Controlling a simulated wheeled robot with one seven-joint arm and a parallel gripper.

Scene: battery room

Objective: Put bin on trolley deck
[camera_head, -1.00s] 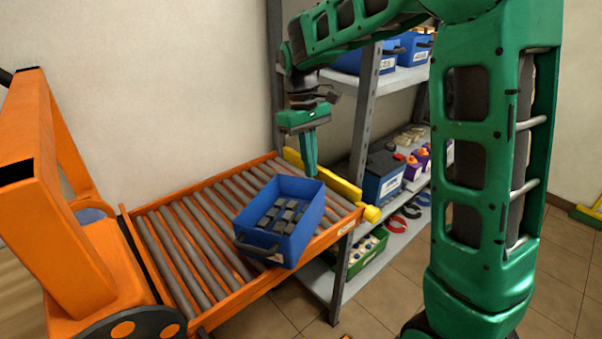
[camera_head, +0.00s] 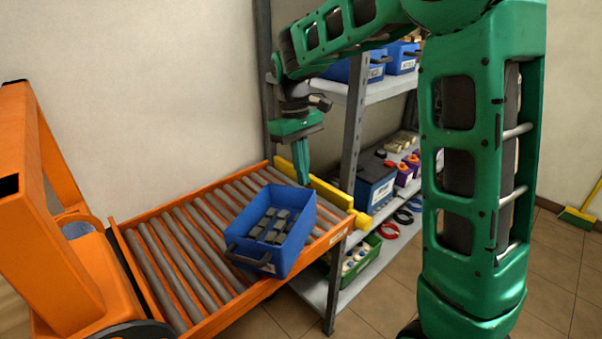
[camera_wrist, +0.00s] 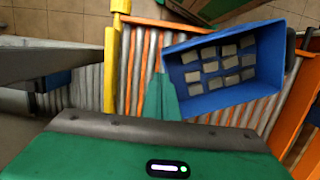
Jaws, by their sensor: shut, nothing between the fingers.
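The blue bin (camera_head: 285,257) sits on the orange roller deck (camera_head: 197,326), turned at an angle near its right side. It holds several grey blocks, and a dark handle shows on its near side. In the wrist view the bin (camera_wrist: 205,104) lies to the right of my fingers.
A yellow bar (camera_head: 326,193) runs along the deck's far right end. A grey shelf rack (camera_head: 350,150) stands close behind, with blue bins, a battery (camera_head: 375,182) and a green crate (camera_head: 361,259). An orange frame (camera_head: 50,250) stands at left. The left rollers are clear.

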